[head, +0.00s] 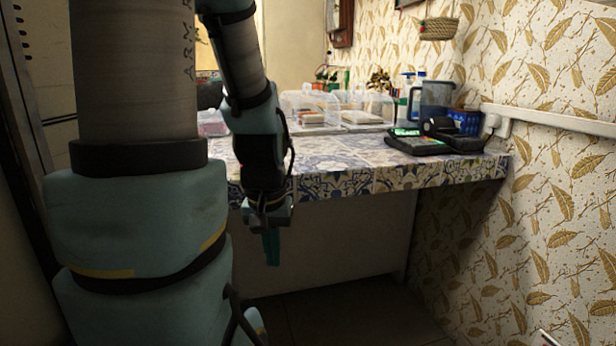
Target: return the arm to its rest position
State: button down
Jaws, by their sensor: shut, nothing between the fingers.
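My arm fills the left of the head view, with a thick upright link nearest the camera and a thinner forearm behind it. My gripper (271,247) hangs pointing down in front of the counter's near edge, below the level of its top. Its teal fingers are together and hold nothing. No samovar or teapot can be made out in this view; my arm hides part of the counter's left side.
A counter (340,185) with blue-patterned tiles runs across behind my gripper. On it stand clear plastic boxes (308,108), a dark card terminal (430,142) and a dark jug (432,100). A leaf-patterned wall (550,210) bounds the right. The floor (350,315) in front is clear.

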notch_tip(320, 180, up, 28)
jog(key=p, duration=2.6)
